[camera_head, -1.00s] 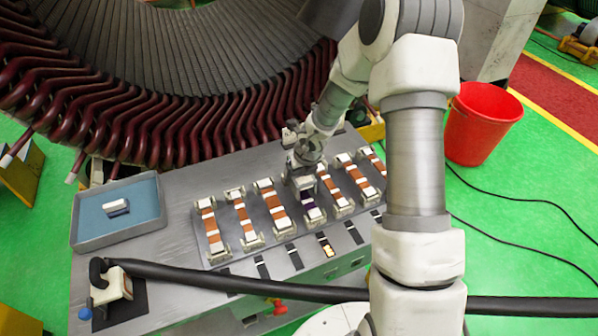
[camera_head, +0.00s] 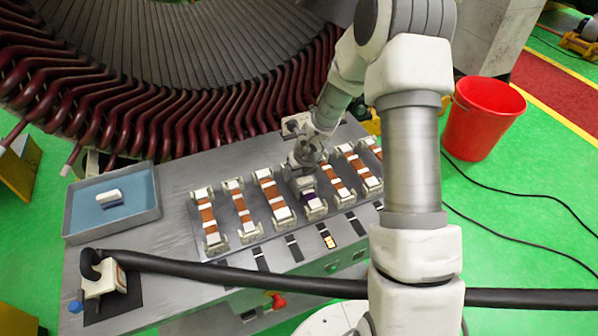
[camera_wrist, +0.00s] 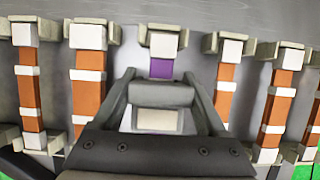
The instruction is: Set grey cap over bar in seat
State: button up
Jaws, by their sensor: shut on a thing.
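My gripper (camera_head: 305,177) is over the seat in the middle of the row. In the wrist view, my gripper (camera_wrist: 161,96) is shut on the grey cap (camera_wrist: 160,93), which spans between the two fingers. The bar (camera_head: 308,198) with a purple band lies in that seat beneath it; its purple part (camera_wrist: 160,68) shows just beyond the cap, with a white end past it. A pale end of the bar shows between my fingers. Whether the cap touches the bar or seat, I cannot tell.
Orange bars with white bands (camera_head: 270,190) lie in seats on both sides, close to my fingers. A blue-lined tray (camera_head: 68,222) holds a white-and-dark piece (camera_head: 108,197). A black hose (camera_head: 220,280) crosses the front. A red bucket (camera_head: 482,118) stands right.

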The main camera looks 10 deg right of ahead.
jog(key=shift+f+b, duration=0.3)
jog(key=shift+f, duration=0.15)
jog(key=o, duration=1.4)
jog(key=shift+r, duration=0.1)
jog(key=p+v, duration=0.8)
jog(key=v, duration=0.9)
jog(key=shift+s+r, duration=0.1)
jog(key=shift+r, duration=0.1)
